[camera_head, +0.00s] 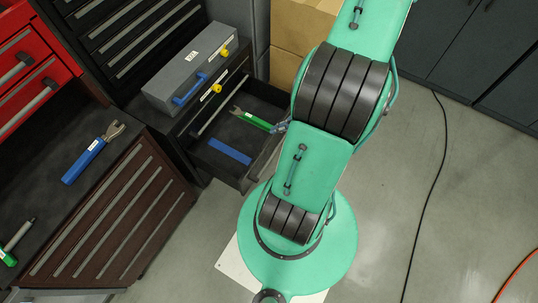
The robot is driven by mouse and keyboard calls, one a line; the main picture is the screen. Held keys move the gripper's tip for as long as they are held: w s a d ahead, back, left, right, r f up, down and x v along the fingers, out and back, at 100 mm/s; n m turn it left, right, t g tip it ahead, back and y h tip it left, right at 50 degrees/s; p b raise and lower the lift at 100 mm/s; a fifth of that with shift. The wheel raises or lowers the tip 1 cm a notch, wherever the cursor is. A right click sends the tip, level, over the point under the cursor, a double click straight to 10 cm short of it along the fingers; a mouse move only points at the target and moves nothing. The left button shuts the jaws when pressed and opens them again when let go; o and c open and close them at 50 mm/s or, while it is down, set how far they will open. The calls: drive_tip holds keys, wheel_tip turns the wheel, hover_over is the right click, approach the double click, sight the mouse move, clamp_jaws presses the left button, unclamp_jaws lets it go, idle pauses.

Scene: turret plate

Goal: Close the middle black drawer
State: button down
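An open black drawer (213,162) sticks out to the right from the low dark cabinet under a grey toolbox, left of my arm. A green-handled wrench (257,122) and a flat blue piece (230,151) lie inside it. The drawer's front panel (256,175) faces lower right, and its far end is partly hidden behind my teal arm. A drawer handle strip (222,104) shows on the cabinet face above the open drawer. My arm runs from the round base up and out of the top of the picture. My gripper is not seen.
The grey toolbox (193,70) stands on the cabinet. A blue-handled wrench (92,153) lies on the dark worktop at left. Red drawers (32,70) stand at upper left and cardboard boxes (290,40) behind. A black cable (428,190) crosses clear floor at right.

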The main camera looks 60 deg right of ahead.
drive_tip(key=s+a+f+m+t+h, duration=0.1)
drive_tip(key=s+f+m+h, duration=0.1)
drive_tip(key=s+f+m, duration=0.3)
drive_tip(key=s+a+f+m+t+h, duration=0.1)
drive_tip(key=s+f+m+h, duration=0.2)
drive_tip(key=f, duration=0.8)
drive_tip(key=shift+s+m+t+b, duration=0.3)
drive_tip(key=shift+s+m+t, duration=0.1)
drive_tip(key=shift+s+m, duration=0.65)
drive_tip(key=shift+a+f, duration=0.1)
drive_tip(key=shift+f, duration=0.05)
drive_tip(key=b, duration=0.2)
approach(263, 153)
drive_tip(key=shift+w+f, duration=0.75)
drive_tip(key=shift+f, duration=0.45)
drive_tip(key=shift+w+a+b, duration=0.2)
drive_tip(key=shift+w+b, duration=0.25)
drive_tip(key=shift+w, duration=1.35)
drive_tip(key=shift+w, duration=0.1)
drive_tip(key=w+b, duration=0.2)
drive_tip(key=w, duration=3)
drive_tip(key=shift+w, duration=0.2)
drive_tip(key=shift+r, duration=0.15)
